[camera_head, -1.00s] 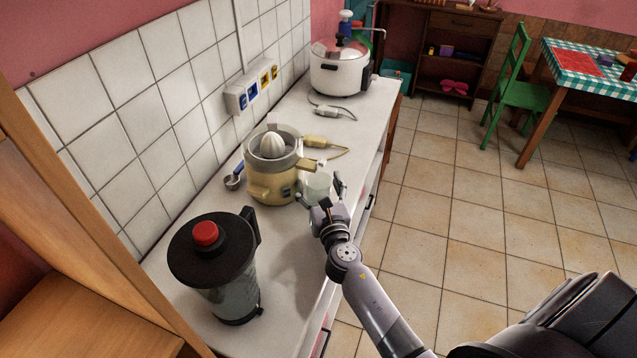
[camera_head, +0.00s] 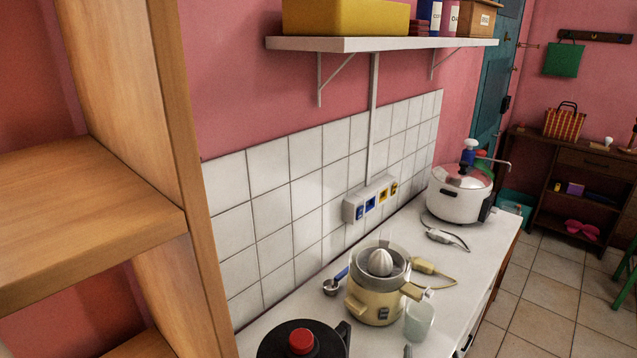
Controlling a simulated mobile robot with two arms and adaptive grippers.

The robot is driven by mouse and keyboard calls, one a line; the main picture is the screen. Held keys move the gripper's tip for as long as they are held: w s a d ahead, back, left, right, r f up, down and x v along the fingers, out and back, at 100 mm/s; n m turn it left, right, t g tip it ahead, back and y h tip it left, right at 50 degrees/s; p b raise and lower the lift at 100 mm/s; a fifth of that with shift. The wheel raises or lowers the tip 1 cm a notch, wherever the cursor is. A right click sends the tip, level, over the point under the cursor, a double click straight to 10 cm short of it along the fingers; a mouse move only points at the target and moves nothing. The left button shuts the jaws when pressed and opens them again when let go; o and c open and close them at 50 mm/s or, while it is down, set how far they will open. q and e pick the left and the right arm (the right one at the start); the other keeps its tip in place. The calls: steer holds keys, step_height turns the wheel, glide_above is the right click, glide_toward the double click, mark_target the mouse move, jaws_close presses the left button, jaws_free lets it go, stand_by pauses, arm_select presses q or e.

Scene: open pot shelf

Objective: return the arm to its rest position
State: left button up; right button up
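Neither arm shows clearly in the head view. A small dark grey tip (camera_head: 407,351) at the bottom edge, just below a translucent cup (camera_head: 419,322), may be part of my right gripper. Too little of it shows to tell whether the gripper is open or shut, or whether it touches anything. The cup stands upright on the white counter beside a yellow citrus juicer (camera_head: 372,300). My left gripper is out of view.
A blender with a black lid and red cap (camera_head: 301,342) stands at the counter's near end. A white cooker (camera_head: 458,202) stands at the far end. Wooden shelving (camera_head: 90,215) fills the left side. A wall shelf (camera_head: 370,44) holding boxes hangs above the counter.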

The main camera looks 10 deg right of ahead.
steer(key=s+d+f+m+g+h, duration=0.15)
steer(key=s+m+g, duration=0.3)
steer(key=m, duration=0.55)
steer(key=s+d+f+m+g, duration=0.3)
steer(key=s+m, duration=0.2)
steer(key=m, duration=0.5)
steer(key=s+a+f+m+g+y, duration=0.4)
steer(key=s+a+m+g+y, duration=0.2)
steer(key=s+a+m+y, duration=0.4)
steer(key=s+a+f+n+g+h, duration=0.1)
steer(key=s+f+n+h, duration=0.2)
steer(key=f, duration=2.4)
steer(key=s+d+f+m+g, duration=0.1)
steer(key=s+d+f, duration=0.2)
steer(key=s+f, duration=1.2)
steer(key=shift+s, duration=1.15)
